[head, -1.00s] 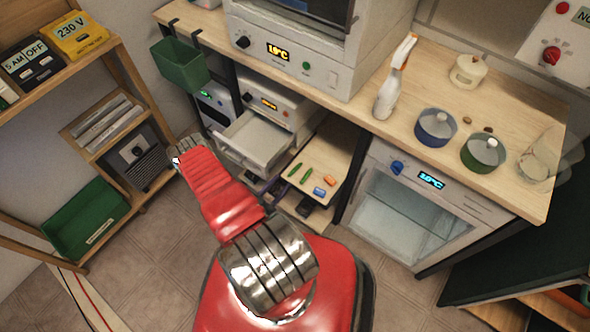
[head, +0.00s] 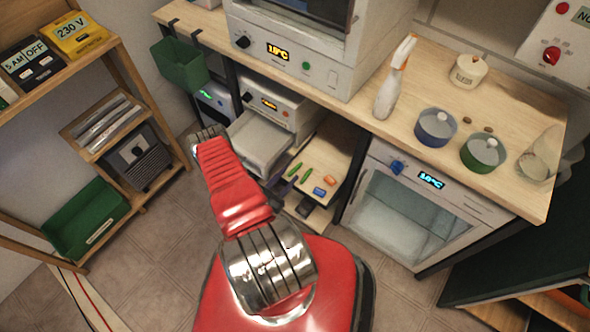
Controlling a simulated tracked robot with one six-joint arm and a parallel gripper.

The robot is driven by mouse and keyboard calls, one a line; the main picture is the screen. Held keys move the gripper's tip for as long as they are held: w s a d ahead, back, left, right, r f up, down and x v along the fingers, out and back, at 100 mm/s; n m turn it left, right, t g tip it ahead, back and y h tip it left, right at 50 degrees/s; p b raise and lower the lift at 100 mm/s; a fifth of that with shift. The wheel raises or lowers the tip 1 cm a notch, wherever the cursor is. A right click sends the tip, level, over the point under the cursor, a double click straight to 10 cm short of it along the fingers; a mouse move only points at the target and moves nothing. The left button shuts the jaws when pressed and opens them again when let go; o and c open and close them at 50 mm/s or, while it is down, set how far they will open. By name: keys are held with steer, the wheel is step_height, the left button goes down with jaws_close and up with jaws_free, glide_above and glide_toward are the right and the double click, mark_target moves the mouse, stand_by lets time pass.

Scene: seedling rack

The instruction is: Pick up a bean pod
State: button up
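Two slim green bean pods, one (head: 295,169) and another (head: 307,174), lie side by side on a low pull-out wooden shelf (head: 325,155) under the counter. My gripper (head: 194,149) is at the far end of my red arm, left of the open white drawer and well apart from the pods. It is small and mostly hidden behind the wrist, so I cannot tell whether it is open or shut.
An orange piece (head: 330,180) and a blue piece (head: 320,191) lie beside the pods. The open white drawer (head: 262,146) stands between my arm's end and the shelf. A glass-fronted oven (head: 405,215) is at the right.

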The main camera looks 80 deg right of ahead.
mark_target(295, 169)
steer(key=shift+x, duration=1.4)
steer(key=shift+c, duration=0.4)
jaws_close()
